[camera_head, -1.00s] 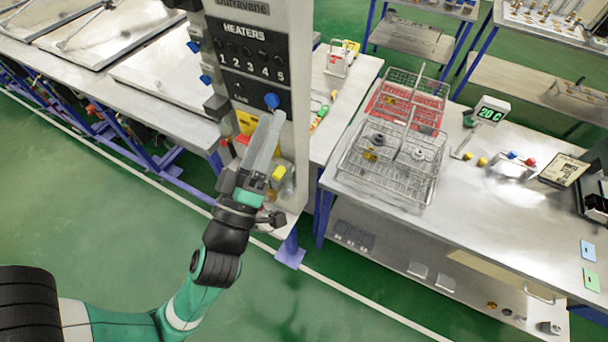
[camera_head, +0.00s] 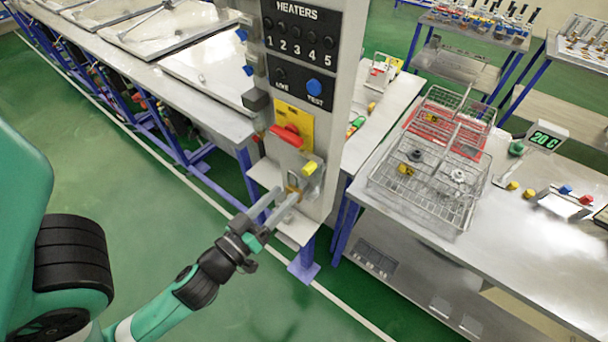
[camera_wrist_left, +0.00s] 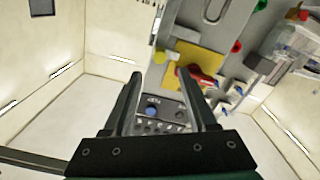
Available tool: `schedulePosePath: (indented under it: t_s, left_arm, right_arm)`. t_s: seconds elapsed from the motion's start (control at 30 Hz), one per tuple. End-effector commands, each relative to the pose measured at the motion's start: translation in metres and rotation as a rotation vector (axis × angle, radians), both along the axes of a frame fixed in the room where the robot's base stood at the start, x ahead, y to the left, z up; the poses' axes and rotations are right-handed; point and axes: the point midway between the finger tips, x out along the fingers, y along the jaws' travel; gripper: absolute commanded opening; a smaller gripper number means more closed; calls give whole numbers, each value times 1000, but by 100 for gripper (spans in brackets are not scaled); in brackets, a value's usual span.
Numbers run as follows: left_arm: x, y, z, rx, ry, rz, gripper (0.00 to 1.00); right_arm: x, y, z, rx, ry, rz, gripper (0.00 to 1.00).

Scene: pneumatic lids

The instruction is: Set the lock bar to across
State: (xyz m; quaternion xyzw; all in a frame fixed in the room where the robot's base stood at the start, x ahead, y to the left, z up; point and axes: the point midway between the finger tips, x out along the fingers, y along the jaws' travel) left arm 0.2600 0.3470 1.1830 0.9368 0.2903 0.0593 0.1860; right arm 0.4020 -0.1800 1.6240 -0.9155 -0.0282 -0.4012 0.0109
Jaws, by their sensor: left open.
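My left gripper (camera_head: 282,198) is open and empty, with its fingertips close to the lower part of the control panel post (camera_head: 343,95). In the left wrist view its two fingers (camera_wrist_left: 160,75) point toward the panel. A red handle (camera_head: 287,136) sits on a yellow plate (camera_head: 291,118) above the fingers; it also shows in the left wrist view (camera_wrist_left: 201,76). A yellow knob (camera_head: 309,168) sticks out below it. A small plate with an orange-brown part (camera_head: 296,182) is just behind the fingertips. I cannot tell which part is the lock bar. My right gripper is out of view.
The heater panel (camera_head: 298,48) with numbered knobs and a blue test button (camera_head: 315,87) is higher on the post. A steel bench (camera_head: 395,212) with wire baskets (camera_head: 440,195) stands to the right. Green floor (camera_head: 110,155) is free in front.

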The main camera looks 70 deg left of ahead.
Motion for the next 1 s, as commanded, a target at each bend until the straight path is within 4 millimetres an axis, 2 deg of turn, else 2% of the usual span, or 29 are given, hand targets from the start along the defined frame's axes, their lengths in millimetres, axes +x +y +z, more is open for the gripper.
schedulePosePath:
  t_s: [0.13,0.2,0.4,0.77,0.87,1.0]
  left_arm:
    - [23,17,2,-1,-3,5,58]
    - [37,26,6,0,-1,4,58]
    - [64,44,2,-1,1,1,58]
    - [72,49,-1,-1,3,-1,58]
    - [71,48,-1,-1,3,-1,43]
    - [71,48,-1,-1,3,-1,18]
  right_arm:
    - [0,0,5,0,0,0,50]
    - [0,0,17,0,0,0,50]
    - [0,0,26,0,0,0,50]
    - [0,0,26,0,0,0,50]
    - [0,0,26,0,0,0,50]
    - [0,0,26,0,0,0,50]
